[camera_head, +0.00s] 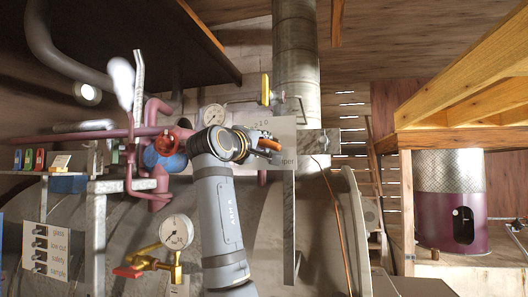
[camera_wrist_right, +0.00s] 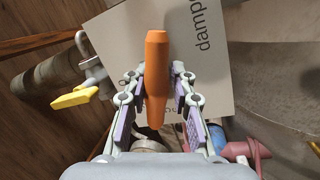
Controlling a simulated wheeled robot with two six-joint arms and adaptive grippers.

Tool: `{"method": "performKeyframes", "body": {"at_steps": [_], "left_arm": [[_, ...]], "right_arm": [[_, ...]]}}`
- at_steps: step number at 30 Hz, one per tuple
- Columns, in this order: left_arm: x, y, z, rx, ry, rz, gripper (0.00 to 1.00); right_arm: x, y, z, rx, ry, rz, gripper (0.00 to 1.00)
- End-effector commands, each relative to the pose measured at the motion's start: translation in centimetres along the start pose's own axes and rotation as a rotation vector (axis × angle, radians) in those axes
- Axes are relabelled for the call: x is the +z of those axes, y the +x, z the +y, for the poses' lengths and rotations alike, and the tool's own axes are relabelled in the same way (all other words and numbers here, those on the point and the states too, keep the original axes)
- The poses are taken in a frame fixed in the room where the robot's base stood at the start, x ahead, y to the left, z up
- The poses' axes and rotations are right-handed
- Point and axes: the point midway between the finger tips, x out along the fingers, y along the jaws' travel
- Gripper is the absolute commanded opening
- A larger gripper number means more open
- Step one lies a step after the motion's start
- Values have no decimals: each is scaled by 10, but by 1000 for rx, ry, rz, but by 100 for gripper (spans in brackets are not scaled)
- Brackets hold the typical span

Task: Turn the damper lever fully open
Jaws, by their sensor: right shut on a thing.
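The damper lever's orange handle (camera_head: 269,144) shows at the tip of my right arm in the head view. In the right wrist view the handle (camera_wrist_right: 156,65) stands upright in the picture between the purple finger pads. My right gripper (camera_wrist_right: 157,92) is shut on it. In the head view my right gripper (camera_head: 261,141) is in front of a pale plate (camera_head: 285,129) on the metal flue pipe. In the right wrist view this plate (camera_wrist_right: 210,85) reads "damp", the rest cut off. The lever's pivot is hidden. My left gripper is not in view.
A yellow-handled valve (camera_head: 265,88) is close above my right gripper, and its handle (camera_wrist_right: 72,97) shows left in the wrist view. Pink pipes, a red valve wheel (camera_head: 166,141) and a gauge (camera_head: 176,232) are left of my arm. A wooden frame (camera_head: 405,200) stands at right.

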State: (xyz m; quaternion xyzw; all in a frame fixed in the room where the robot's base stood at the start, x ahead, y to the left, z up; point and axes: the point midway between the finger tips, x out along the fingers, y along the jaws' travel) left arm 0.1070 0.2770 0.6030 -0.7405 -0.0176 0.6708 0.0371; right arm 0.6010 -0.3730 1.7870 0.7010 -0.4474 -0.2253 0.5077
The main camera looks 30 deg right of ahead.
Motion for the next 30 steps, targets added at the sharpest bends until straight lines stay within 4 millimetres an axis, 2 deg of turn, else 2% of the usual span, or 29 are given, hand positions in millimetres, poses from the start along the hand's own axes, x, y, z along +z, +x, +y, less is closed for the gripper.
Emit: {"method": "performKeyframes", "body": {"at_steps": [3,15,30], "left_arm": [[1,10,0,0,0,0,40],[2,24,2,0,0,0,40],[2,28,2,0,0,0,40]], "right_arm": [[2,-1,-3,10,-96,19,0],[1,0,-3,35,-336,68,0],[0,0,-3,39,-410,83,0]]}}
